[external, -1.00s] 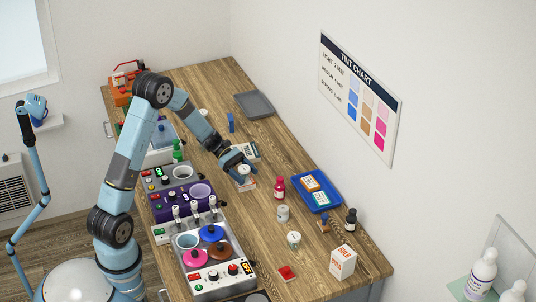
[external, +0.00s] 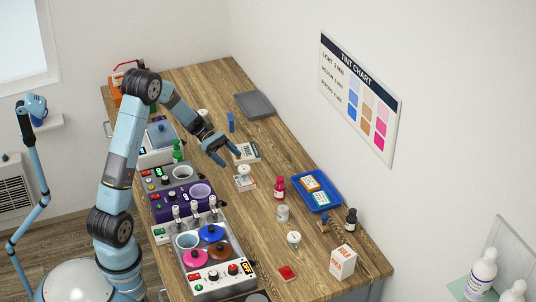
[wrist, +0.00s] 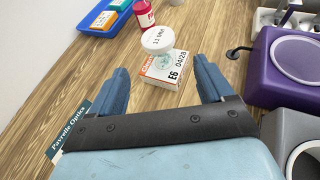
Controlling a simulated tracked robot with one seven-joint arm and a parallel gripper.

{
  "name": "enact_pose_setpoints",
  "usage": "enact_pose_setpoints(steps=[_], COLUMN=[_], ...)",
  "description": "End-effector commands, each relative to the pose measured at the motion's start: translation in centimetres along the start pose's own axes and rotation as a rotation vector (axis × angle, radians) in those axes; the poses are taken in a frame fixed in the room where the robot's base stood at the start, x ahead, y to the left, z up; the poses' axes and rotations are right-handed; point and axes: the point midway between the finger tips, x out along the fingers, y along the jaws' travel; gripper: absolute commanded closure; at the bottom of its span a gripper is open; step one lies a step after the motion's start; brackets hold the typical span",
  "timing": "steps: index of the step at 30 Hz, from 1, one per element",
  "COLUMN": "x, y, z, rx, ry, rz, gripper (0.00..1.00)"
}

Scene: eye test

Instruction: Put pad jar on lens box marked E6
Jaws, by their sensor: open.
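A small clear jar with a white lid, seemingly the pad jar (wrist: 157,40), stands upright on the lens box marked E6 (wrist: 174,75). Its lid carries print that I cannot read surely. In the external view the jar (external: 244,171) rests on the white and orange box (external: 248,184), on the wooden bench. My gripper (external: 230,158) is open and empty, just behind and above the jar, and apart from it. In the wrist view both fingers of my gripper (wrist: 161,66) are spread, with the box and jar ahead between and beyond their tips.
A purple pot heater (external: 178,203) and a grey unit stand left of the box. A pink-red bottle (external: 279,188) and a blue tray (external: 316,205) are to its right. Another box (external: 247,152) lies behind. Other white-lidded jars (external: 283,213) stand nearer the front.

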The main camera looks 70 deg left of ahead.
Motion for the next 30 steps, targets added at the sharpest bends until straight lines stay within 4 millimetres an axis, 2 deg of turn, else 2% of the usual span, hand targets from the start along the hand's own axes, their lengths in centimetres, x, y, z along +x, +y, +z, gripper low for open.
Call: enact_pose_setpoints(steps=[3, 7, 13, 17, 20, 24, 30], x=[-1.4, -2.1, -2.2, -1.4, -0.4, 1.1, 2.6], y=[0.1, 0.0, -0.1, -1.1, -2.8, -6.2, -11.4], z=[0.0, 0.0, 0.2, 1.8, 4.2, 7.8, 11.9], rx=[0.000, 0.000, 0.005, 0.057, 0.141, 0.296, 0.530], ry=[0.000, 0.000, 0.003, 0.039, 0.095, 0.194, 0.327], rz=[0.001, 0.000, -0.003, -0.033, -0.080, -0.163, -0.277], gripper=[0.19, 0.19, 0.19, 0.19, 0.19, 0.19, 0.19])
